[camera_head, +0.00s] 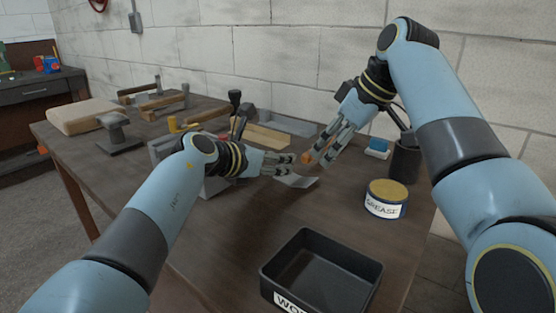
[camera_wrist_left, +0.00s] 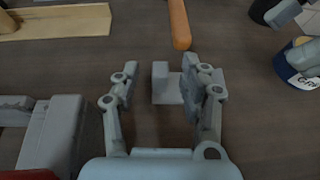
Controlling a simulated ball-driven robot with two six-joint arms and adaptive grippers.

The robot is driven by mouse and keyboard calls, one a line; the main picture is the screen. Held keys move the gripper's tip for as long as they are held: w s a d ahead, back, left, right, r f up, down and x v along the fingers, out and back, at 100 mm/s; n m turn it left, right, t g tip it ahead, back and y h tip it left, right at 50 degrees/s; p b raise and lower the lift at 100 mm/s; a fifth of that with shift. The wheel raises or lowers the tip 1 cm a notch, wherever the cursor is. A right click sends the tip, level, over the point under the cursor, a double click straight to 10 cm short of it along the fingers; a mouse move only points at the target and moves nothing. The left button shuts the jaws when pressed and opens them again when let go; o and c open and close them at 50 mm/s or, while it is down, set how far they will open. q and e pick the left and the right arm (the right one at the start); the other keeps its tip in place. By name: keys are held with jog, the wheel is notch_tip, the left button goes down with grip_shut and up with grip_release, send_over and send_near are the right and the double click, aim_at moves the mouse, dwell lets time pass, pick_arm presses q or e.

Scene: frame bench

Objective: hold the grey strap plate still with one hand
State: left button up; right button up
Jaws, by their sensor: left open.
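The grey strap plate (camera_head: 297,181) lies on the bench in the head view, just below the fingertips of my left gripper (camera_head: 289,166). In the left wrist view a grey plate piece (camera_wrist_left: 166,88) shows between the parted fingers of my left gripper (camera_wrist_left: 160,75), nearer the right finger, which hides part of it. My left gripper is open; I cannot tell whether a finger touches the plate. My right gripper (camera_head: 322,160) points down above the bench, just right of the left one.
Hammers and a wooden block (camera_head: 262,136) lie behind. The bench between plate and tray is clear.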

pick_arm(q)
jog(key=shift+w+d+f, duration=0.3)
jog(key=shift+w+d, duration=0.1)
grip_shut()
dwell(0.6)
pick_arm(e)
jog(key=shift+w+a+r, duration=0.15)
jog(key=shift+w+a, duration=0.05)
jog(key=shift+a, duration=0.05)
jog(key=c, duration=0.3)
jog(key=shift+w+a+r+g+h, duration=0.15)
jog(key=shift+w+a+r, duration=0.2)
jog(key=shift+a, duration=0.2)
jog(key=shift+w+a+r+g+h, duration=0.2)
jog(key=shift+w+a, duration=0.15)
jog(key=shift+a, duration=0.15)
jog(key=c, duration=0.5)
pick_arm(q)
jog(key=shift+a, duration=0.1)
pick_arm(e)
jog(key=shift+w+a, duration=0.2)
jog(key=shift+a, duration=0.1)
jog(key=shift+f, duration=3.15)
